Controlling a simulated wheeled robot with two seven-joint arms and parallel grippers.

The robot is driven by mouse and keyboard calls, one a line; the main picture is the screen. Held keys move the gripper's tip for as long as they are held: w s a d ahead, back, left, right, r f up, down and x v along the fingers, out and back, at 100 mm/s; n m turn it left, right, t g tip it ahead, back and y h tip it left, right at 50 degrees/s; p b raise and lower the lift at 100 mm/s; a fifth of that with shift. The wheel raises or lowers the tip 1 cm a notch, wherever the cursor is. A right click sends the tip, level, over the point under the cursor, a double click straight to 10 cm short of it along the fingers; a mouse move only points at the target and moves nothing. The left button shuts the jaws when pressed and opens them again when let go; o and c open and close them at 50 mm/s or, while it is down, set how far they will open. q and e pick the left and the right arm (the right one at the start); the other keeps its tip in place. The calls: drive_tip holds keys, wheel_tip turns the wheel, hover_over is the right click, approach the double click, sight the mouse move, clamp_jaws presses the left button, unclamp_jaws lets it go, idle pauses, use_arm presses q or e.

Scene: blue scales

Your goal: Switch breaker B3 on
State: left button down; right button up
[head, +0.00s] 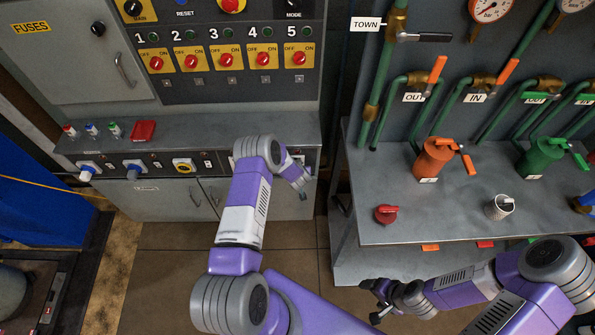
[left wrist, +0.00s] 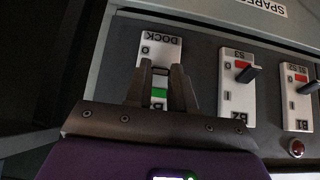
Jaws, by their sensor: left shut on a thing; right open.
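In the left wrist view a breaker with a white plate marked DOCK (left wrist: 161,45) sits on a dark panel. Its number is hidden by my gripper. My left gripper (left wrist: 162,72) is shut around this breaker's lever, which is mostly hidden between the fingers. A green patch shows on the plate between the fingers; no red shows there. Breakers B2 (left wrist: 226,99) and B1 (left wrist: 288,108), to the right, each show red near the 0 with a dark lever sticking out. In the head view my left gripper (head: 299,183) is at the low cabinet's front; my right gripper (head: 374,302) is open and empty.
A grey bench (head: 430,215) with an orange valve body (head: 433,158), a red knob (head: 387,213) and pipes stands at the right. Open floor shows between them.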

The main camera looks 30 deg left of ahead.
idle(0.3)
use_arm(q)
drive_tip(key=c, duration=1)
unclamp_jaws()
drive_tip(key=shift+o, duration=0.2)
drive_tip(key=p+v, duration=0.1)
drive_tip(key=v, duration=0.6)
drive_tip(key=shift+s+r, duration=0.2)
drive_tip(key=shift+r, duration=0.05)
